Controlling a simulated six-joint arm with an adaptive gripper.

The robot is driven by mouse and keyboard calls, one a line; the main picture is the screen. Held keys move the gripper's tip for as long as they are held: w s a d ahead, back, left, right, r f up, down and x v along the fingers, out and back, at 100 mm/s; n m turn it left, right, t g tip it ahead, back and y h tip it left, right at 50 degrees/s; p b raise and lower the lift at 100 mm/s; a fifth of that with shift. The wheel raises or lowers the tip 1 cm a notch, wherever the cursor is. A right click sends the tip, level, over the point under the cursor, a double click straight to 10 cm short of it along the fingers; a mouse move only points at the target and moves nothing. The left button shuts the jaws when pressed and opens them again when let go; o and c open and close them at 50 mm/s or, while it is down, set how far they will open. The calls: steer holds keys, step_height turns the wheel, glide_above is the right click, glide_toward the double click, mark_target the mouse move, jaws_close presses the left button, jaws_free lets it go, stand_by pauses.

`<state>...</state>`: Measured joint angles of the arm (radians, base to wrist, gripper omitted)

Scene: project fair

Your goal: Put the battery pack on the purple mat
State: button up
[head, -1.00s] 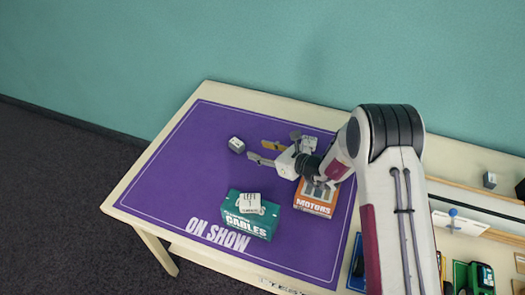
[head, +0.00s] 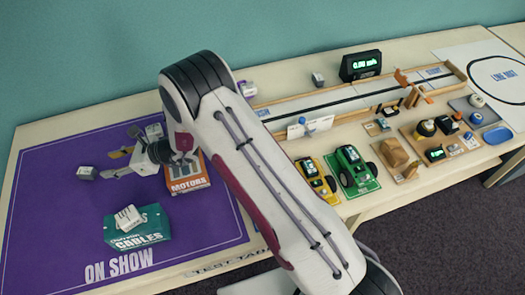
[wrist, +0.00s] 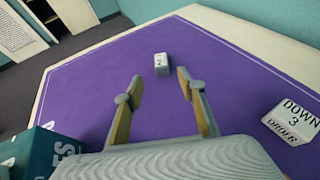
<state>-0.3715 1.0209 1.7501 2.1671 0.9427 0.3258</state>
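The purple mat (head: 55,215) lies on the left end of the table. A small grey box (head: 87,173) with a pale label stands on it, also seen in the wrist view (wrist: 161,64); I cannot tell for sure whether it is the battery pack. My gripper (head: 107,165) is over the mat, just right of this box. In the wrist view my gripper (wrist: 160,78) is open and empty, with the box beyond the gap between its fingertips. The arm hides part of the mat's right side and the table behind.
A teal CABLES box (head: 137,228) with a white labelled block (head: 129,217) on top and an orange MOTORS box (head: 187,175) stand on the mat. A white lettered block (wrist: 291,121) is right of my gripper. Toy cars (head: 352,170), a track and small parts crowd the table's right.

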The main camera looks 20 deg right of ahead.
steer(key=s+d+r+n+g+h, duration=0.1)
steer(key=s+d+r+n, duration=0.35)
steer(key=r, duration=0.35)
steer(key=s+d+r+n+g, duration=0.1)
steer(key=s+d+r+n, duration=0.3)
steer(key=r, duration=0.3)
steer(key=s+d+r+n+g+h, duration=0.1)
steer(key=s+d+r+n+g, duration=0.1)
steer(key=s+r+n, duration=0.45)
steer(key=s+d+r+n+t+h, duration=0.1)
steer(key=s+d+r+n+h, duration=0.1)
steer(key=s+d, duration=0.4)
steer(key=s+d+r+n+t+h, duration=0.2)
steer(key=s+d+h, duration=0.3)
steer(key=d, duration=0.9)
steer(key=s+d+r+n+t+h, duration=0.1)
steer(key=s+d+r+n+h, duration=0.2)
steer(key=s+d, duration=0.5)
steer(key=d, duration=0.3)
steer(key=shift+s+t, duration=0.3)
steer(key=shift+s, duration=0.1)
